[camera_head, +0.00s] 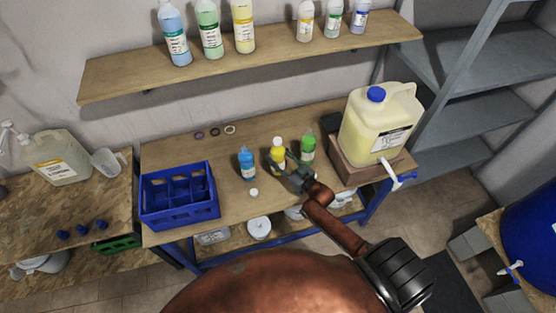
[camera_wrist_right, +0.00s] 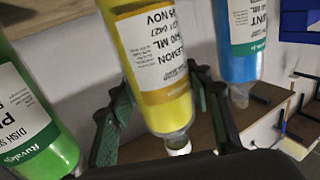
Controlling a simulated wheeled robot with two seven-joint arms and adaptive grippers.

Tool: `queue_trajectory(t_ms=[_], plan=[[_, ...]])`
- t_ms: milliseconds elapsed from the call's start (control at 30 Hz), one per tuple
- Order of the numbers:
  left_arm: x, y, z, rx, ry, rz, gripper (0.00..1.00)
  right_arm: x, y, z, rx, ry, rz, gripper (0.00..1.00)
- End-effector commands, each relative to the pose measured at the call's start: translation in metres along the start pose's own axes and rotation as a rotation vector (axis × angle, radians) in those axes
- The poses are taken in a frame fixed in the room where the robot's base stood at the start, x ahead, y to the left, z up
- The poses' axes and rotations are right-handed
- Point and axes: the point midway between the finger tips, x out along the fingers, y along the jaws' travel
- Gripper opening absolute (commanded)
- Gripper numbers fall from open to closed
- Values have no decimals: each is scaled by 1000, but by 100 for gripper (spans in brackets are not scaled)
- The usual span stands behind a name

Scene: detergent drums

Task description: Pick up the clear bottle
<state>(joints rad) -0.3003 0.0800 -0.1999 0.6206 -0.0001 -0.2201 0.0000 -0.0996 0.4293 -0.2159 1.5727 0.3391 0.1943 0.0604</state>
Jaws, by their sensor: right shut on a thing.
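A clear bottle filled with yellow liquid (camera_head: 277,146) stands on the wooden workbench between a blue bottle (camera_head: 247,165) and a green bottle (camera_head: 307,147). My right gripper (camera_head: 283,163) is at the yellow bottle, shut on it. In the right wrist view, which is upside down, the yellow bottle (camera_wrist_right: 157,62) with its lemon label sits between the two green-black fingers (camera_wrist_right: 162,88). The blue bottle (camera_wrist_right: 240,45) and the green bottle (camera_wrist_right: 38,115) stand close on either side. My left gripper is not in view.
A blue divided crate (camera_head: 180,212) stands at the bench's left. A pale yellow jerrycan (camera_head: 375,130) with a tap stands on a box at the right. A small white cap (camera_head: 254,193) and several rings lie on the bench. A bottle shelf (camera_head: 270,62) runs above.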

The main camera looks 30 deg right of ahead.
Motion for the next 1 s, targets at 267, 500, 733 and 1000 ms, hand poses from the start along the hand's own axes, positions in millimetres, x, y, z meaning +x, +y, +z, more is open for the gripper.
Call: queue_trajectory(t_ms=[267, 500, 733, 1000], plan=[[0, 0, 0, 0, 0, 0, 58, 1, 0, -3, -2, 5, -1, 2], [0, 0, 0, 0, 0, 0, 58, 1, 0, -11, -1, 7, -1, 2], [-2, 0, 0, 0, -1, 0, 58, -10, -9, -49, 2, 7, -1, 2], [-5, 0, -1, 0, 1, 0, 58, -52, -44, -100, 3, 5, 0, 2]])
